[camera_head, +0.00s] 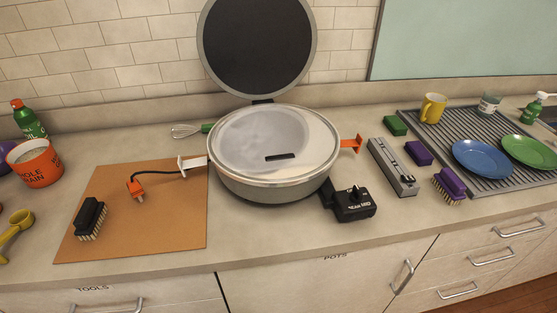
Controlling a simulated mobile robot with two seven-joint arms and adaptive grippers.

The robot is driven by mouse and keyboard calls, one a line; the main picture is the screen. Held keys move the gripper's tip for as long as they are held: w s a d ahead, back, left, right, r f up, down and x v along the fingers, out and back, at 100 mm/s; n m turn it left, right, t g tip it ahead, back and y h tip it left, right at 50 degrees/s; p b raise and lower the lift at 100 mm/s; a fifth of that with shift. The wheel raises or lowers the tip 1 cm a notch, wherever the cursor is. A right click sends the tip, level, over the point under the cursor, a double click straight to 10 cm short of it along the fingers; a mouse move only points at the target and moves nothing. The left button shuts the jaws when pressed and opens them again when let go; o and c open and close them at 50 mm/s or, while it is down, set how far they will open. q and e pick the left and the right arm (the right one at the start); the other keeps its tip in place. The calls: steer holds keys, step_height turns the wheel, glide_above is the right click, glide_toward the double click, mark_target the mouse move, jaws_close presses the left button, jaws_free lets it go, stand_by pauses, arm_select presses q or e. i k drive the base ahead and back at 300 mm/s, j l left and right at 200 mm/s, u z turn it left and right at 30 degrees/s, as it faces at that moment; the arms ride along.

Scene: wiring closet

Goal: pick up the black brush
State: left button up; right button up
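The black brush (90,217) lies near the left front of the brown board (180,225) on the counter. It has a black back and pale bristles along its lower right side. Nothing covers it. Neither of my grippers shows in the head view.
A round pan (270,185) with a clear cover stands mid-counter, its dark round lid raised behind. An orange plug (137,187) on a black cord lies on the board. An orange tub (35,163) and yellow scoop (14,228) are left. A purple brush (449,186) is right.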

mark_target(88, 222)
steer(key=u, duration=1.55)
